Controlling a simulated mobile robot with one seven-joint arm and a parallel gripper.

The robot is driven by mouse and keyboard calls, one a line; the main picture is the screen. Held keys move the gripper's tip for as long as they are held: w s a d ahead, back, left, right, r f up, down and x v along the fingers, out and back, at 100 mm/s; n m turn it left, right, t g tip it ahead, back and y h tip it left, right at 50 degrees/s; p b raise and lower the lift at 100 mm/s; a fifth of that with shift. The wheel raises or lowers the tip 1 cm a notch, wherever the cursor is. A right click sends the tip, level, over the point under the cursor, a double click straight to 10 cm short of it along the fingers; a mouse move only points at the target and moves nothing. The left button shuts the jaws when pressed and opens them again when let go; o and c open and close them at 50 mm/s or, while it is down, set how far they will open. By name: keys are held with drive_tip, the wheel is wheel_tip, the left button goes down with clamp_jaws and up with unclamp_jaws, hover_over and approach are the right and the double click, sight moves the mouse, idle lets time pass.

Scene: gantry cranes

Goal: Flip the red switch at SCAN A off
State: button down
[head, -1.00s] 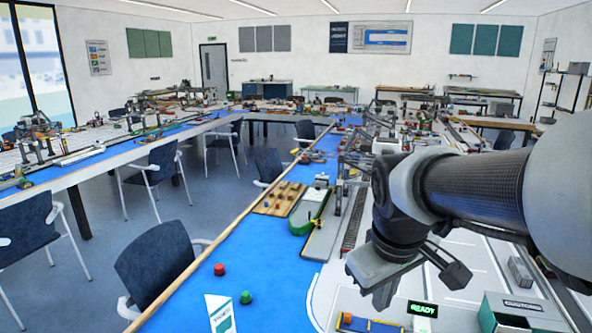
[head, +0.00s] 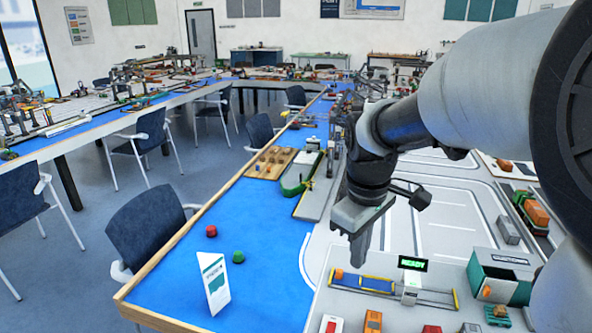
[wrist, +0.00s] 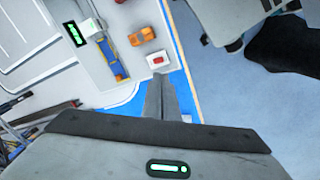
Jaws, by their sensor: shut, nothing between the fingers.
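A white box with a red top part (wrist: 157,60) shows in the wrist view, just beyond my fingertips. It looks like the red switch, but its on or off position cannot be made out. It also shows at the bottom edge of the head view (head: 330,325), partly cut off. No SCAN A label is legible. My gripper (head: 359,258) is shut and empty, pointing down above the white board. In the wrist view its fingers (wrist: 160,82) look close to the white box, with no contact visible.
A small gantry with a green READY display (head: 411,263) stands on the board beside a blue and yellow conveyor (head: 365,283). An orange toy truck (wrist: 141,36) is next to the switch box. A teal-and-white container (head: 502,275) and a folded card (head: 214,284) stand nearby.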

drive_tip(key=w+f+n+g+y+b, duration=0.1)
drive_tip(key=w+f+n+g+b, duration=0.2)
drive_tip(key=f, duration=0.6)
drive_tip(key=w+f+n, duration=0.3)
drive_tip(key=w+f, duration=0.2)
drive_tip(key=f, duration=0.4)
drive_tip(key=b, duration=0.2)
approach(335, 326)
drive_tip(key=s+f, duration=0.1)
drive_tip(key=f, duration=0.1)
drive_tip(key=s+f, duration=0.1)
drive_tip(key=f, duration=0.1)
drive_tip(key=s+a+f, duration=0.1)
drive_tip(key=f, duration=0.1)
drive_tip(key=shift+s, duration=0.3)
drive_tip(key=shift+f, duration=0.1)
